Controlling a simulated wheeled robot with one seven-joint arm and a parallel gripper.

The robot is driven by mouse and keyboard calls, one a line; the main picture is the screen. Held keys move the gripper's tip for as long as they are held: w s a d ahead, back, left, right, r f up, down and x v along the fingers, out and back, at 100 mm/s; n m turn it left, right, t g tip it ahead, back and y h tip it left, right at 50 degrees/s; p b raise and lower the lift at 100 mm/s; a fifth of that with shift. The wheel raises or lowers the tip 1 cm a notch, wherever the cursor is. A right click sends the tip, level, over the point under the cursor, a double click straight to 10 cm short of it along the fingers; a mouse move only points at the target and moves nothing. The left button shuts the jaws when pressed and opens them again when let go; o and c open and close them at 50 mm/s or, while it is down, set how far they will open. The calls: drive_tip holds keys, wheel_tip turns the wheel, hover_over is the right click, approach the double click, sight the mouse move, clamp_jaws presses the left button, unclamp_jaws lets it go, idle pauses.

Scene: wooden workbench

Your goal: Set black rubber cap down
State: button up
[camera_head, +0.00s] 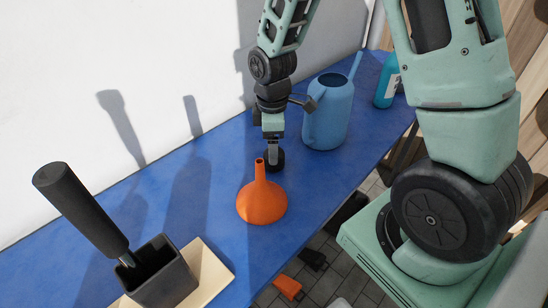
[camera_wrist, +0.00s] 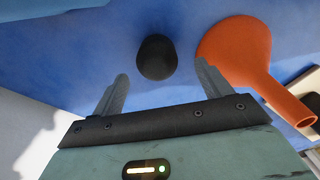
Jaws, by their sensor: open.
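The black rubber cap (camera_head: 277,162) stands on the blue bench top, just behind the orange funnel. In the wrist view the cap (camera_wrist: 157,57) is a dark rounded shape ahead of my fingers, with clear gaps on both sides. My gripper (camera_head: 273,147) is low, directly above or at the cap in the head view. In the wrist view my gripper (camera_wrist: 161,76) has its two fingers spread wide, with nothing between them. Whether a fingertip touches the cap cannot be told from the head view.
The orange funnel (camera_head: 262,203) stands close to the cap, beside my right finger in the wrist view. A blue watering can (camera_head: 329,112) and a teal bottle (camera_head: 386,85) stand farther back. A black holder (camera_head: 160,278) with a dark-handled tool is at front left. The blue bench (camera_head: 190,165) is clear left of my gripper.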

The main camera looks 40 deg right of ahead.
drive_tip(key=shift+d+f+p, duration=0.2)
drive_tip(key=shift+f+p, duration=0.2)
drive_tip(key=shift+f, duration=2.2)
drive_tip(key=c, duration=1.1)
drive_tip(key=shift+c, duration=0.2)
